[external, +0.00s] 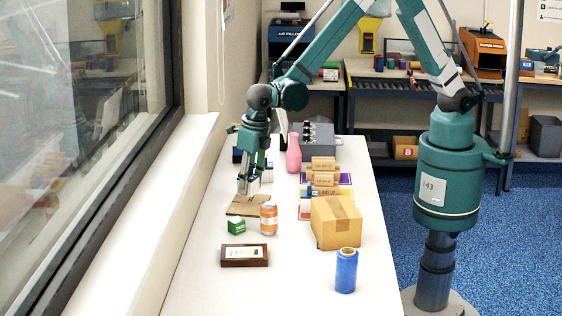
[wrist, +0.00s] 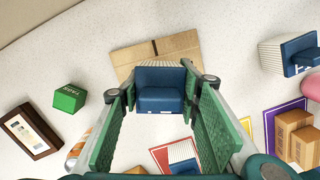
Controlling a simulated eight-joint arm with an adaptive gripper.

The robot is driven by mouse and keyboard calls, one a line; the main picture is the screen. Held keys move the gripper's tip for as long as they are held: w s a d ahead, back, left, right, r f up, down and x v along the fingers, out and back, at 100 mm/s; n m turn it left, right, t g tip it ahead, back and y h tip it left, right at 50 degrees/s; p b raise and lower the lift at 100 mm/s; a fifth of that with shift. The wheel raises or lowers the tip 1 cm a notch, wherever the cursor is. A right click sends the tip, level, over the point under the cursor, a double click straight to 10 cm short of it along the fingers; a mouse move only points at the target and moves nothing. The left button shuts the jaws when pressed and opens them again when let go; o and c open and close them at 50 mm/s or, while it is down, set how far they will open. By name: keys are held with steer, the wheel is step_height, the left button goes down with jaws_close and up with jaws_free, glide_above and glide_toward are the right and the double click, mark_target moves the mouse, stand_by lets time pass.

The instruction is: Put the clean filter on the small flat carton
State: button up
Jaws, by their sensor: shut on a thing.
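A filter with a blue body and a pale ribbed edge (wrist: 160,88) is held between the green pads of my gripper (wrist: 158,105). In the external view my gripper (external: 248,180) points down with the pale lower part of the filter below it. The small flat carton (wrist: 185,43) lies under and just beyond the filter; it is brown with a dark centre seam. In the external view the carton (external: 236,210) is directly below my gripper. I cannot tell whether the filter touches it. No marking shows whether the held filter is the clean one.
A green box (external: 236,226), an orange-labelled can (external: 268,219) and a dark framed plaque (external: 244,256) stand nearby. A second blue-and-white filter (wrist: 288,55) lies farther along. A taped carton (external: 336,222), blue roll (external: 346,272) and pink bottle (external: 293,155) occupy the table.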

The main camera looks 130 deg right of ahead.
mark_target(249, 192)
steer(key=shift+f, duration=0.1)
steer(key=shift+f, duration=1.75)
steer(key=shift+f, duration=0.15)
steer(key=o, duration=0.9)
steer(key=r, duration=0.4)
steer(key=a+r, duration=0.1)
steer(key=r, duration=0.7)
steer(key=shift+s+a+r, duration=0.1)
steer(key=shift+s+a, duration=0.2)
steer(key=shift+s, duration=0.05)
